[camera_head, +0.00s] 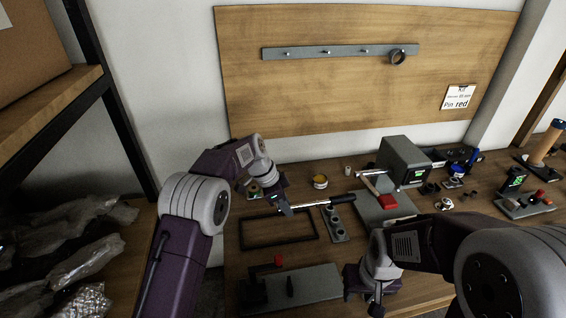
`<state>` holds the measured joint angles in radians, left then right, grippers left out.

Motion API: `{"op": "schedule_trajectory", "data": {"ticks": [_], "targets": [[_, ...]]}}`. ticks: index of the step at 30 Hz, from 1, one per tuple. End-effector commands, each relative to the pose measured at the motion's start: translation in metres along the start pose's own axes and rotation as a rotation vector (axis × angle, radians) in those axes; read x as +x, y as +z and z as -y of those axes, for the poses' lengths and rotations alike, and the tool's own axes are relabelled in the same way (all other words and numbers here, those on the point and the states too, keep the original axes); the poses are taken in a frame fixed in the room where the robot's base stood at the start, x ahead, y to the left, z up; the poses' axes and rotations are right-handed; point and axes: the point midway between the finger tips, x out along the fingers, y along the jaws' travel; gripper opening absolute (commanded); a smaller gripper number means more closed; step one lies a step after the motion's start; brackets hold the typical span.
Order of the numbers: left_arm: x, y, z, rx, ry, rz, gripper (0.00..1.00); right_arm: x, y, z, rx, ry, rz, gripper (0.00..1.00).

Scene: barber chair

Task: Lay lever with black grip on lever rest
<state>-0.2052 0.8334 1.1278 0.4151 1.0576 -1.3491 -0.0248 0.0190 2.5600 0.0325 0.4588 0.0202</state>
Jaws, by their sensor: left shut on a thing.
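The lever is a thin bright metal rod (311,205) with a black grip (343,198) at its right end. My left gripper (286,209) is shut on the rod's left end, and the lever points right, nearly level in the picture. It passes over or just behind a grey strip with several round holes (336,224); I cannot tell whether it touches it. No part is clearly recognisable as the lever rest. My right gripper (376,308) points down at the front of the bench, apart from the lever; its fingers are too small to read.
A black rectangular frame (279,244) lies left of the strip. A grey fixture with a red knob (290,289) stands at the front. A grey machine box (404,160) and a grey plate with a red block (387,203) are to the right.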

Motion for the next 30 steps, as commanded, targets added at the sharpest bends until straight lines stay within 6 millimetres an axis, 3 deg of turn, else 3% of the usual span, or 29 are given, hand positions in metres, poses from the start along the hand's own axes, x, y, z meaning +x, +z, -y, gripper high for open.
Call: {"op": "schedule_trajectory", "data": {"ticks": [4,14,16,19,30], "targets": [[-0.009,-0.004,0.001,0.001,-0.003,-0.002,0.0,-0.006,-0.001,0.0,0.0,0.0,0.0,0.36],[-0.073,-0.031,0.001,0.001,-0.004,-0.003,0.0,-0.052,-0.005,0.001,0.0,0.0,0.0,0.36],[-0.074,-0.023,0.008,-0.014,-0.012,-0.004,0.0,-0.04,-0.004,0.001,0.0,0.0,-0.001,0.36],[-0.094,-0.02,0.013,-0.035,-0.022,-0.003,0.0,-0.036,-0.004,0.001,0.0,0.0,0.0,0.36],[-0.114,0.034,-0.012,-0.138,-0.058,-0.001,0.0,-0.027,-0.003,0.001,0.0,0.0,0.0,0.36]]}}
